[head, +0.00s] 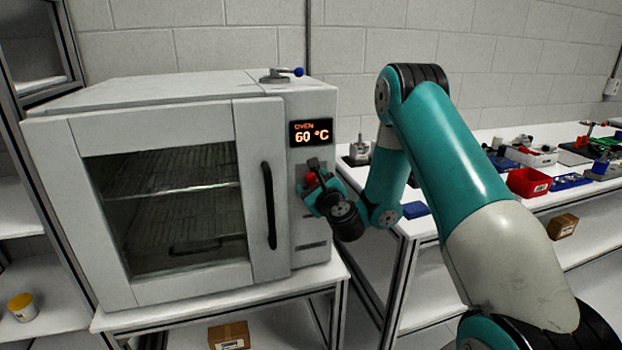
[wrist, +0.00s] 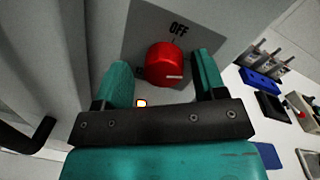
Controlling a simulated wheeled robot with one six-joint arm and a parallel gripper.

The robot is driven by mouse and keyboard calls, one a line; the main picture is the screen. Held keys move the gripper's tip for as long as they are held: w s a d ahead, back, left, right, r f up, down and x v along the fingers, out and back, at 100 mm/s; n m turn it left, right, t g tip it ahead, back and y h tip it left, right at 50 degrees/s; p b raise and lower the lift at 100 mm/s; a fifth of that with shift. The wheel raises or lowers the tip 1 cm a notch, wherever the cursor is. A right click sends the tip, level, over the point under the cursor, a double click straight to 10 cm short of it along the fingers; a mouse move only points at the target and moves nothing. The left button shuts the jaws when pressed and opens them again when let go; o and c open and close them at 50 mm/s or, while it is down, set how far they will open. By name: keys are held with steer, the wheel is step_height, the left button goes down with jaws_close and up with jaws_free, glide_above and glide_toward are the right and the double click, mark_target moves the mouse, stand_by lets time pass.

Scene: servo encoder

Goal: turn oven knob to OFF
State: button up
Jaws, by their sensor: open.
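The red oven knob (wrist: 160,62) sits on a grey plate (wrist: 150,28) on the oven's front panel. The word OFF is printed on the plate above the knob in the wrist view. A short white mark on the knob lies at its lower right, away from the OFF label. My gripper (wrist: 163,66) is open, with one teal finger on each side of the knob and a visible gap on both sides. In the head view my gripper (head: 316,186) is at the panel and partly hides the red knob (head: 310,179).
The oven (head: 160,122) has a closed glass door with a black handle (head: 268,205). Its display (head: 311,132) reads 60 °C. A small lamp (wrist: 141,103) glows near the knob. A bench to the right holds a red bin (head: 528,182) and a blue tray (head: 416,210).

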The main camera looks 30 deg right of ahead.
steer(key=shift+d, duration=0.2)
steer(key=shift+d, duration=0.1)
steer(key=c, duration=0.9)
steer(key=n, duration=0.2)
steer(key=n+p, duration=0.1)
steer(key=shift+r+n, duration=0.2)
steer(key=shift+n, duration=0.2)
steer(key=n+p, duration=0.2)
steer(key=n, duration=0.1)
steer(key=shift+r+n, duration=0.1)
steer(key=shift+n, duration=0.2)
steer(key=n+p, duration=0.2)
steer(key=n, duration=0.1)
steer(key=shift+r+g, duration=0.1)
steer(key=shift+g, duration=0.3)
steer(key=shift+n+h+p, duration=0.4)
steer(key=shift+n+p, duration=0.9)
steer(key=shift+n, duration=0.2)
